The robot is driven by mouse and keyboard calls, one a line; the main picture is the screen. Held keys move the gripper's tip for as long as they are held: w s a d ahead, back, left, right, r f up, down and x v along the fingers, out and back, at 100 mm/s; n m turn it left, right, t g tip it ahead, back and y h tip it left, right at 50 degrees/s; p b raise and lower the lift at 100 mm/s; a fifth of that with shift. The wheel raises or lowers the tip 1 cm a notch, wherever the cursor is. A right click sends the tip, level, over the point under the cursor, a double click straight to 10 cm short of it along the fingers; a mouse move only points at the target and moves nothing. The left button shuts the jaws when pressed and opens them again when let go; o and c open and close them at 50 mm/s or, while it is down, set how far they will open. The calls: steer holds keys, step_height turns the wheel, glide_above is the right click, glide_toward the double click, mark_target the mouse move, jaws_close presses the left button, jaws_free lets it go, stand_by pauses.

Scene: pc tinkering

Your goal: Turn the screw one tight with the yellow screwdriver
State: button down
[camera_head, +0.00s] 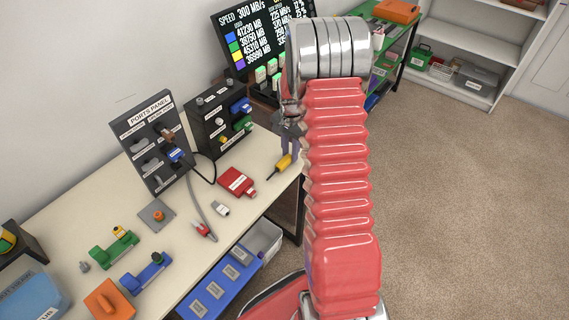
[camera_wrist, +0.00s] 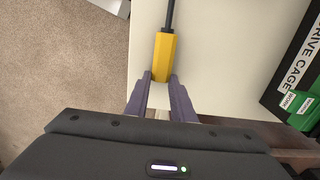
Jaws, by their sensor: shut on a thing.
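The yellow screwdriver (camera_wrist: 165,55) shows in the wrist view, its yellow handle between my gripper's two purple fingers (camera_wrist: 161,82). Its dark shaft points away from the gripper, over the pale tabletop. In the head view the yellow screwdriver (camera_head: 281,166) is near the right edge of the table, at the tips of my gripper (camera_head: 288,147). My gripper is shut on the handle. My red arm hides part of the gripper. I cannot tell which piece is screw one; a grey plate with an orange round piece (camera_head: 158,215) lies on the table.
The ports panel (camera_head: 153,130) and a second black panel (camera_head: 207,125) stand at the back. A red box (camera_head: 238,182), a green part (camera_head: 112,248) and a blue part (camera_head: 145,272) lie on the table (camera_head: 75,206). Carpet is clear at right.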

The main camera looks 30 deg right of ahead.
steer(key=shift+r, duration=0.8)
stand_by(0.6)
step_height(320, 180, up, 6)
steer(key=shift+r, duration=0.25)
stand_by(0.8)
